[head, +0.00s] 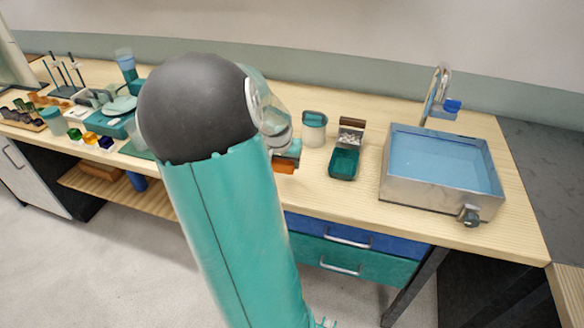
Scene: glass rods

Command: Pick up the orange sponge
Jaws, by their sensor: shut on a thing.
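The orange sponge (285,168) shows as a small orange block at the front edge of the bench, just right of my arm. My gripper (288,156) is mostly hidden behind my own teal and black arm; only a small grey and teal part shows, right above the orange block. My gripper is shut on the orange sponge. Whether the sponge touches the bench top cannot be told from this view.
Right of my gripper stand a teal-lidded jar (314,128) and a small dark teal tray (344,163). A metal sink (391,170) with water fills the right end. Stands, bottles and small coloured blocks crowd the left. Blue and teal drawers (372,268) sit below.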

